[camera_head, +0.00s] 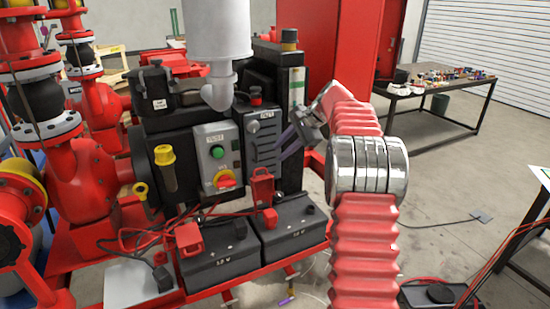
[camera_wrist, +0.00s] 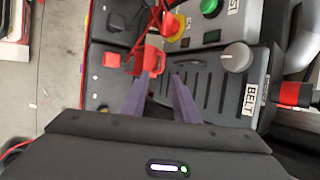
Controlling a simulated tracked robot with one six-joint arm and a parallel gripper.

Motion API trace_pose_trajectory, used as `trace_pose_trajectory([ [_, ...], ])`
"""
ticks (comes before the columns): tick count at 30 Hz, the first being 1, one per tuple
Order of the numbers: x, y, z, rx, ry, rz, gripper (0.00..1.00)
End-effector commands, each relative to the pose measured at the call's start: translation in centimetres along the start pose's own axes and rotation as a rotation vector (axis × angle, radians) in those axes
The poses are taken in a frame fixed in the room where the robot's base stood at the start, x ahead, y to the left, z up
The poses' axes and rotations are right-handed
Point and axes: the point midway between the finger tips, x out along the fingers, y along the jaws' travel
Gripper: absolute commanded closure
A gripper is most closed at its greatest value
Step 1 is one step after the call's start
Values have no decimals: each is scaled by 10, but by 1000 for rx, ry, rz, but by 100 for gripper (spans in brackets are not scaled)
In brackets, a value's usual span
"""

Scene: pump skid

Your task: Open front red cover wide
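Several red covers show at the two black batteries in the head view. One red cover (camera_head: 188,238) sits at the left battery (camera_head: 215,262). Another red cover (camera_head: 262,187) stands upright above the right battery (camera_head: 292,228), with a small red piece below it. I cannot tell which is the front one. My gripper (camera_head: 285,142) has purple fingers beside the grey belt panel (camera_head: 263,138). In the wrist view my gripper (camera_wrist: 162,76) is open, and a red cover (camera_wrist: 150,60) is just beyond the fingertips. I cannot tell whether they touch.
A grey control box (camera_head: 219,155) with a green button and red-yellow knob is left of the belt panel. Red cables (camera_head: 150,235) run over the batteries. Red pump pipes (camera_head: 90,170) stand at left. A table (camera_head: 430,88) is at back right, with open floor before it.

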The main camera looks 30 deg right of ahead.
Motion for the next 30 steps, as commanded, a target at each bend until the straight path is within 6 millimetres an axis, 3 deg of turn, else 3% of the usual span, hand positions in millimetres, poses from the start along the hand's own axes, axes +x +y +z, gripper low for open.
trace_pose_trajectory([
  [7, -27, 0, 0, 1, 0, -1, 73],
  [16, -29, 0, 0, 0, 0, 0, 73],
  [20, -28, -1, 2, -2, -2, 1, 81],
  [23, -27, -7, 13, -19, -6, 0, 88],
  [28, -23, -14, 54, -66, -21, 16, 100],
  [30, -16, -11, 68, -92, -5, 31, 100],
])
